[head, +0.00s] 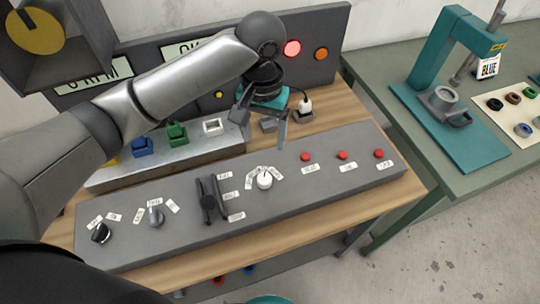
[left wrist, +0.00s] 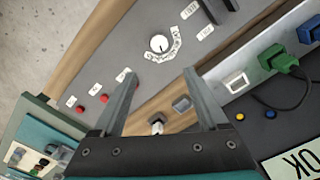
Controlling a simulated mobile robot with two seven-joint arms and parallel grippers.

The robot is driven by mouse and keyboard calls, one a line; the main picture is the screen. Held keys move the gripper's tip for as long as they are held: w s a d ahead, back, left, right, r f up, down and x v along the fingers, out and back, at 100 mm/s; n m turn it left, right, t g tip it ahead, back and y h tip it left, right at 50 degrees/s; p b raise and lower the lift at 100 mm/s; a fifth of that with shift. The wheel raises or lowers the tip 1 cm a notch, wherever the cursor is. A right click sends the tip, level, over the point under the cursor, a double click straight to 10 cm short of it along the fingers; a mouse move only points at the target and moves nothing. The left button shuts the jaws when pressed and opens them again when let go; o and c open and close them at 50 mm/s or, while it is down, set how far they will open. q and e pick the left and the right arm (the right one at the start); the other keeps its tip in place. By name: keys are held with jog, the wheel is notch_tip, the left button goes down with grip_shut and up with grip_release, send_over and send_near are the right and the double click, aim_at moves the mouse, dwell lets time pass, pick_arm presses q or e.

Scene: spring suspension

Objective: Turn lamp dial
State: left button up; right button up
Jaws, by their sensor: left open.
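A white round dial (head: 264,180) with a fan of small labels around it sits on the sloping grey control panel (head: 325,178). It also shows in the left wrist view (left wrist: 159,43), ahead of the gap between the fingers. The label print is too small to read. My left gripper (head: 262,128) is open and empty, above and behind the dial, apart from it. In the left wrist view its two fingers (left wrist: 160,76) point toward the panel. My right gripper is not in view.
A black knob (head: 101,233), a grey knob (head: 155,217) and a black lever (head: 210,199) stand left of the dial; red buttons (head: 342,155) are to its right. Behind are coloured plugs (head: 177,132) and a white-plugged cable (head: 304,107). A teal press (head: 430,70) stands on the right table.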

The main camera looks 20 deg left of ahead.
pick_arm(q)
send_near(264, 178)
notch_tip(264, 178, down, 8)
jog(key=shift+b, duration=1.05)
jog(key=shift+f, duration=0.35)
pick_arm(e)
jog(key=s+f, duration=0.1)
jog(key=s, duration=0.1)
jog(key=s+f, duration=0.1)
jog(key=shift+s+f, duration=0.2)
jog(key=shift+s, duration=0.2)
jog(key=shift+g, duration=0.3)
pick_arm(q)
jog(key=shift+c, duration=0.7)
grip_shut()
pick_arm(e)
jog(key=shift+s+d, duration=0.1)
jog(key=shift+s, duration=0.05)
